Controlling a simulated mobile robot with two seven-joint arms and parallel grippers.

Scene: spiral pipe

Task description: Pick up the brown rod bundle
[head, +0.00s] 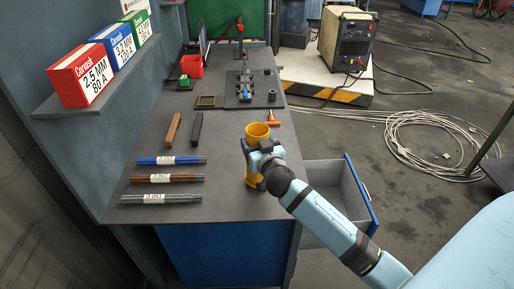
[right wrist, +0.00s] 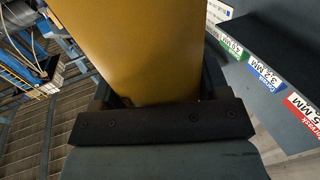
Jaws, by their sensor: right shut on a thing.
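The brown rod bundle (head: 167,179) lies on the left part of the grey workbench (head: 225,205), between the blue rod bundle (head: 171,160) and the grey rod bundle (head: 161,199). A white label wraps its middle. My right gripper (head: 259,160) is at the bench's right side, well to the right of the brown bundle. My left gripper is not in view.
An open drawer (head: 335,195) juts out at the bench's right. A brown bar (head: 173,129) and a dark bar (head: 196,129) lie behind the bundles. A shelf on the left holds red, blue and green boxes (head: 82,77). Bench space between bundles and pipe is clear.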

